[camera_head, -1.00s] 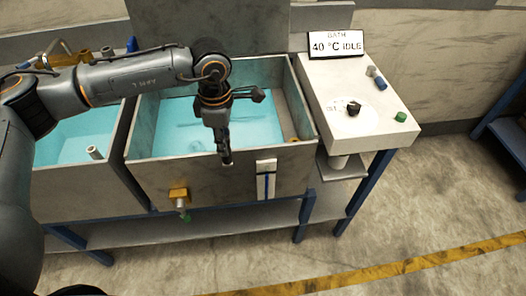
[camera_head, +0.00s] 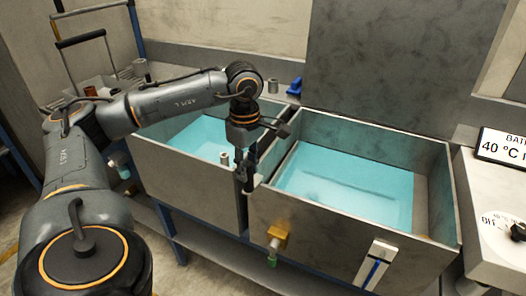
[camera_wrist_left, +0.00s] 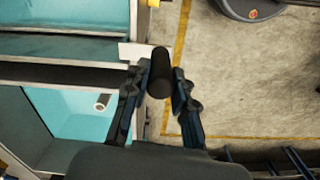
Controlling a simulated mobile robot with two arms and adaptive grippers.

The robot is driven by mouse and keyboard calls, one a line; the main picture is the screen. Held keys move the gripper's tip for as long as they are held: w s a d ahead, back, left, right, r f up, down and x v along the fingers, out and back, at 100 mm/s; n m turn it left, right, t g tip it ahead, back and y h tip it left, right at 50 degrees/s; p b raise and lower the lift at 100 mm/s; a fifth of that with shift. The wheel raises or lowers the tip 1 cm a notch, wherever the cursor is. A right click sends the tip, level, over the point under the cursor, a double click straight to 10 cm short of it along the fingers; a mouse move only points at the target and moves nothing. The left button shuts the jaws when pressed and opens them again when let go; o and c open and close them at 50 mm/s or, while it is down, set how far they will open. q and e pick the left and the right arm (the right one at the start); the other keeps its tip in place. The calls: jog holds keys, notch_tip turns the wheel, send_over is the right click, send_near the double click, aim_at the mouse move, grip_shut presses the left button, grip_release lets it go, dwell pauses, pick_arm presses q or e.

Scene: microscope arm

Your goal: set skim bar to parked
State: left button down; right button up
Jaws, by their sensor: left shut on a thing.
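My left gripper (camera_head: 246,176) is at the front-left corner of the right-hand bath (camera_head: 350,235), by the wall between the two baths. In the left wrist view my left gripper (camera_wrist_left: 162,88) is shut on a dark round handle (camera_wrist_left: 160,68), with a finger on each side. A pale bracket (camera_wrist_left: 132,52) shows beside the handle at the bath's edge; I take handle and bracket as the skim bar's end. The rest of the bar is not clear in either view. My right gripper is not in view.
A left-hand bath (camera_head: 190,185) holds blue water and a small grey pipe (camera_head: 225,157). A brass valve (camera_head: 277,236) and a white slider plate (camera_head: 376,264) stick out from the right bath's front. A console with a sign (camera_head: 503,150) stands at the right.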

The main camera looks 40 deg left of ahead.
pick_arm(q)
jog(key=shift+a, duration=0.2)
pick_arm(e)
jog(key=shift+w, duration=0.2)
pick_arm(q)
jog(key=c, duration=1.2)
grip_release()
jog(key=shift+o, duration=0.5)
jog(key=shift+s+a, duration=0.15)
notch_tip(320, 180, up, 12)
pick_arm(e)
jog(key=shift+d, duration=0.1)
